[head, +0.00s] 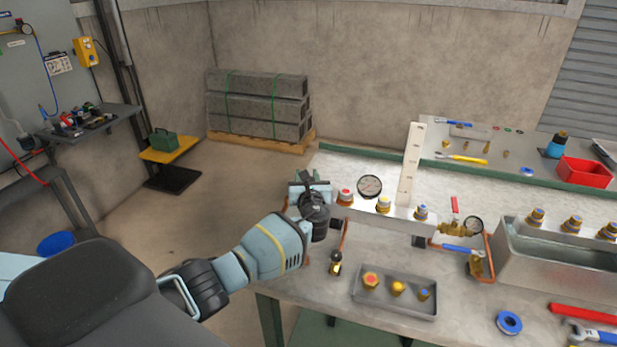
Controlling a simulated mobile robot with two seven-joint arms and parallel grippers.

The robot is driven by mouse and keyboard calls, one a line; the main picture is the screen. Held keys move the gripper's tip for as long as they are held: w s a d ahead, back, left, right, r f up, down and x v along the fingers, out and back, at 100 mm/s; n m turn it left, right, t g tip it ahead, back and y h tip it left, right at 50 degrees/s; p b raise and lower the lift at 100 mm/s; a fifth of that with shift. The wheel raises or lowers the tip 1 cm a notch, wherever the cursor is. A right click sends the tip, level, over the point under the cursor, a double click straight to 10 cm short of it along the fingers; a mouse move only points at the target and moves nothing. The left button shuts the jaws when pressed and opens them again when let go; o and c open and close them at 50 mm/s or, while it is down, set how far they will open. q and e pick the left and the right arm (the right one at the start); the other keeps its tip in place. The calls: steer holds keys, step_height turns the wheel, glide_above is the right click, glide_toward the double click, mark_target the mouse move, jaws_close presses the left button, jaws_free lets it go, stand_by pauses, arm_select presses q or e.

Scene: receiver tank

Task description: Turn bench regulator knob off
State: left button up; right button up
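My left gripper (309,184) is at the left end of a pale manifold block (404,211) on the bench. Its dark wrist hides much of what is there, and I cannot tell whether the fingers are apart or touch anything. I cannot make out a regulator knob for certain; it may be behind my gripper. A small brass fitting with a dark top (336,263) stands on the bench in front of the manifold. My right gripper is not in view.
A grey tray (395,307) with several brass caps lies at the bench front. The floor left of the bench is mostly clear.

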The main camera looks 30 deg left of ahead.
arm_select(q)
steer(key=shift+a+n+g+y, duration=0.1)
steer(key=shift+n+g+y, duration=0.6)
steer(key=shift+y, duration=0.2)
steer(key=shift+s+g, duration=0.1)
steer(key=shift+g, duration=0.2)
steer(key=shift+r+n+y, duration=0.1)
steer(key=shift+n+y, duration=0.2)
steer(key=o, duration=1)
steer(key=shift+v, duration=3.9)
